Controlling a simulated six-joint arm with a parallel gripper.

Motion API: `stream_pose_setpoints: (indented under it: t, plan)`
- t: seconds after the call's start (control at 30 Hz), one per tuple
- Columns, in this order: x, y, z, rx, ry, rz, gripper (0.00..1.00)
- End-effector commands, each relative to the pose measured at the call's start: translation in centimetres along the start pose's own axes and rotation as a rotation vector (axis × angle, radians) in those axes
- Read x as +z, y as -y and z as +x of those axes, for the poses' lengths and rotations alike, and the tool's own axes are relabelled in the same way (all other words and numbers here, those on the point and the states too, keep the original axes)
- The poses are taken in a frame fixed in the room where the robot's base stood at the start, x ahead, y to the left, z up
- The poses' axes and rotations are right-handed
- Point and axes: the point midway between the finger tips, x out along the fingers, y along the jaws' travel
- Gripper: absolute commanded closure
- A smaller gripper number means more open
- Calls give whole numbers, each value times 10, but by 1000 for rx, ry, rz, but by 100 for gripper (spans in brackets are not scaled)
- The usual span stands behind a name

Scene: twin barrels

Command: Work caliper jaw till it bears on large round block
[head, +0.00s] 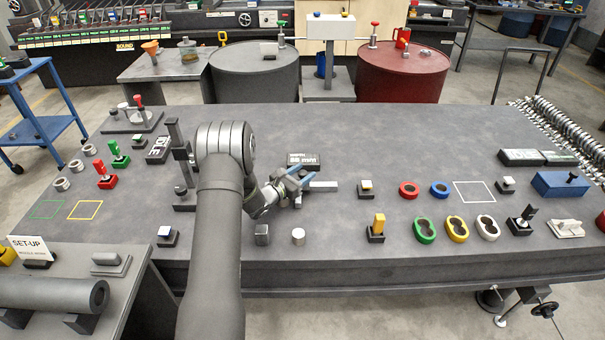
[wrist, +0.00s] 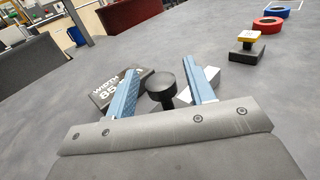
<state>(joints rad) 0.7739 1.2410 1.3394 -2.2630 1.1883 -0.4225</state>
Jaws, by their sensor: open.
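My gripper (head: 297,179) is open above the middle of the bench, its two blue fingers low over a light grey bar (head: 323,186) that looks like part of the caliper. In the wrist view a black round-topped knob (wrist: 160,86) on a narrower neck stands between the open fingers, with gaps on both sides. A pale block or bar end (wrist: 210,76) shows behind the right finger. The gripper hides most of the caliper in the head view, and the jaw's contact cannot be seen. I cannot identify the large round block surely; a small pale round block (head: 298,237) stands nearer the front edge.
A black sign (head: 303,159) reading 85 mm lies just behind the gripper. A dark square block (head: 262,235) stands in front. A dark upright gauge (head: 175,140) stands left of my arm.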

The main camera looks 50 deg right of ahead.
Motion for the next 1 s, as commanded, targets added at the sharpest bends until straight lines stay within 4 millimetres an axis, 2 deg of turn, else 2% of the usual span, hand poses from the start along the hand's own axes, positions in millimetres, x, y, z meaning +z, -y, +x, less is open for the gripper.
stream_pose_setpoints:
  t: [0.23, 0.27, 0.43, 0.47, 0.63, 0.8, 1.0]
  plan:
    - [0, 0, 1, 0, 0, 0, 51]
    - [0, 0, 1, 0, 0, 0, 55]
    - [0, 0, 1, -1, 0, 0, 88]
    - [0, 0, 1, -1, 0, 0, 90]
    - [0, -5, -4, 1, 0, 1, 90]
    - [0, -21, -20, 1, 2, 1, 90]
    - [0, -23, -22, 0, 1, 0, 90]
